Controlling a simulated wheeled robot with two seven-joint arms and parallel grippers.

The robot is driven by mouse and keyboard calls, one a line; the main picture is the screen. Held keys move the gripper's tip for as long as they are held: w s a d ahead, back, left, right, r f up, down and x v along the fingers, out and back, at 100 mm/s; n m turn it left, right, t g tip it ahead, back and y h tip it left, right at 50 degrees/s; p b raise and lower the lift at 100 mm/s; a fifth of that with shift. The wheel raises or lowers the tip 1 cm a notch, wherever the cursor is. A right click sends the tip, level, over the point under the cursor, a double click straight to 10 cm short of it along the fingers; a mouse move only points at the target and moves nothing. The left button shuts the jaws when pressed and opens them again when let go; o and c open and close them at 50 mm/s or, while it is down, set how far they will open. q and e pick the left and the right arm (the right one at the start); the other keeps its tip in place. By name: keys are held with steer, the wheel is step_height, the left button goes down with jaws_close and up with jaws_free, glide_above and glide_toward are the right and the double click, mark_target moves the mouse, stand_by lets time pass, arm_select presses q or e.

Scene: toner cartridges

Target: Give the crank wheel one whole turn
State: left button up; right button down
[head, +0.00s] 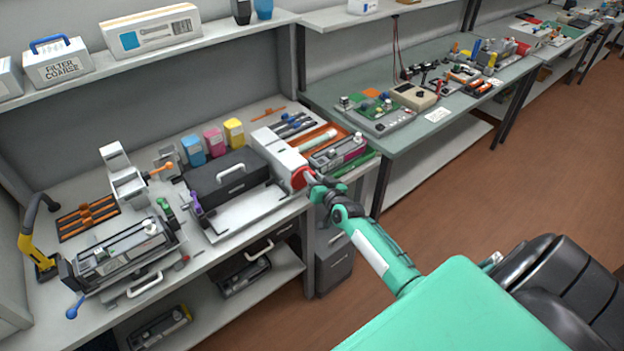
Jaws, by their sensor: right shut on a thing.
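The red crank wheel (299,177) is on the right end of a white machine housing (276,150) at the bench's front right. My green right arm reaches in from the lower right. My right gripper (311,180) is shut on the crank wheel at its right side. The fingers and wrist hide part of the wheel and its handle, so its exact angle is hard to tell. My left gripper is not in view.
A black box (228,180) with a white handle stands left of the housing. A grey cartridge unit (340,153) lies close behind my wrist. A grey cartridge fixture (125,250) fills the bench's left front. The floor (470,200) right of the bench is clear.

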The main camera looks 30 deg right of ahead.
steer(key=shift+d+f+m+g+y+b, duration=0.2)
steer(key=shift+f+m+y+b, duration=0.6)
steer(key=shift+m+b, duration=1.45)
steer(key=shift+d+f+m+g+y+b, duration=0.2)
steer(key=shift+f+m+y+b, duration=0.65)
steer(key=shift+m, duration=2.35)
steer(key=shift+d+f+m+y+b, duration=0.3)
steer(key=shift+f+m+y+b, duration=0.4)
steer(key=shift+m+b, duration=1.65)
steer(key=shift+f+m+p, duration=0.15)
steer(key=shift+m+p, duration=0.2)
steer(key=shift+m, duration=0.25)
steer(key=c, duration=1.2)
jaws_free()
steer(key=shift+c, duration=0.2)
steer(key=b+v, duration=0.2)
steer(key=v, duration=1.1)
steer(key=shift+s, duration=0.4)
